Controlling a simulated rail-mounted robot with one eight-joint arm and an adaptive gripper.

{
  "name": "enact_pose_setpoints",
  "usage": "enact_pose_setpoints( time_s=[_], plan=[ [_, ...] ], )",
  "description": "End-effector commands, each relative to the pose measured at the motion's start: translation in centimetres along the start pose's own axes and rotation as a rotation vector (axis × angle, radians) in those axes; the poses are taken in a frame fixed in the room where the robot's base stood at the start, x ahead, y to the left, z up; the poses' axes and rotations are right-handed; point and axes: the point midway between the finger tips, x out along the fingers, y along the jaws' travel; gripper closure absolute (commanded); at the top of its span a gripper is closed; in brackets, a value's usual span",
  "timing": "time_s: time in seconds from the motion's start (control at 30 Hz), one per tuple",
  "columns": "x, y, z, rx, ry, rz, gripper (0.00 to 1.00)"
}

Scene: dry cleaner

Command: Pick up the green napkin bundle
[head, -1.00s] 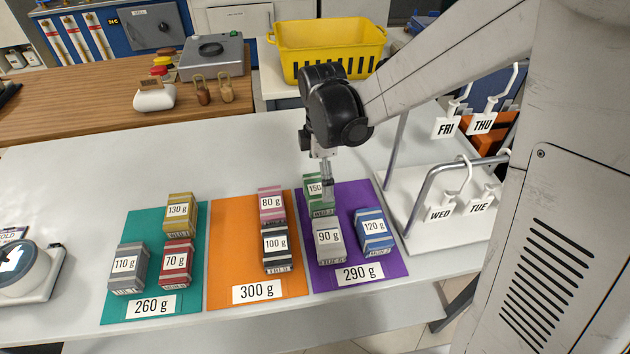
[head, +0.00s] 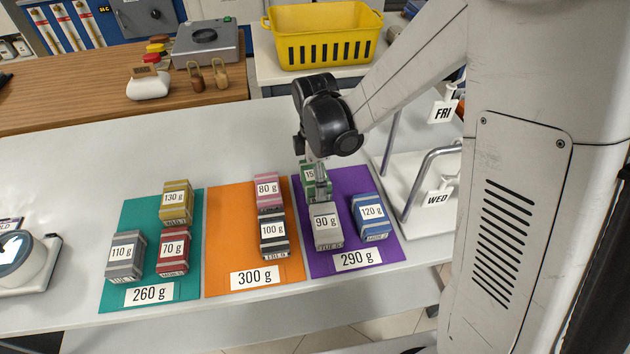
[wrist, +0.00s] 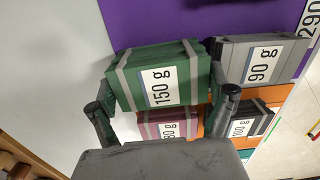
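The green napkin bundle (head: 308,190), labelled 150 g, stands at the back of the purple mat (head: 385,239). In the head view my gripper (head: 319,192) is pointed down at it and covers part of its label. In the wrist view the green bundle (wrist: 160,78) lies between the two spread fingers of my gripper (wrist: 162,100), one on each side. The fingers are open; whether they touch the bundle I cannot tell.
The grey 90 g bundle (head: 326,226) stands close in front of the green one, and the blue 120 g bundle (head: 370,217) to the right. The pink 80 g bundle (head: 268,192) is on the orange mat (head: 228,225) to the left. A metal rack (head: 424,180) stands at right.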

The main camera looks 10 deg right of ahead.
Motion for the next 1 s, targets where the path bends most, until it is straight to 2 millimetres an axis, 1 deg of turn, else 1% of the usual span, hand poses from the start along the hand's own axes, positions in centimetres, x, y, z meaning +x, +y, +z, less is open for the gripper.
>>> enact_pose_setpoints(
  time_s=[0.03, 0.13, 0.4, 0.57, 0.67, 0.8, 1.0],
  plan=[
    [0.0, 0.0, 0.0, 0.000, 0.000, 0.000, 0.29],
    [0.0, 0.0, 0.0, 0.000, 0.000, 0.000, 0.43],
    [-0.1, 0.0, 0.0, 0.000, 0.000, 0.000, 0.43],
    [-0.8, 0.0, 0.0, 0.000, 0.000, 0.000, 0.43],
    [-1.9, 0.0, 0.0, 0.000, 0.000, 0.000, 0.43],
    [-4.3, -0.1, 0.0, 0.000, 0.000, 0.000, 0.43],
    [-6.7, -2.7, -3.4, -0.005, 0.000, 0.000, 0.43]
  ],
)
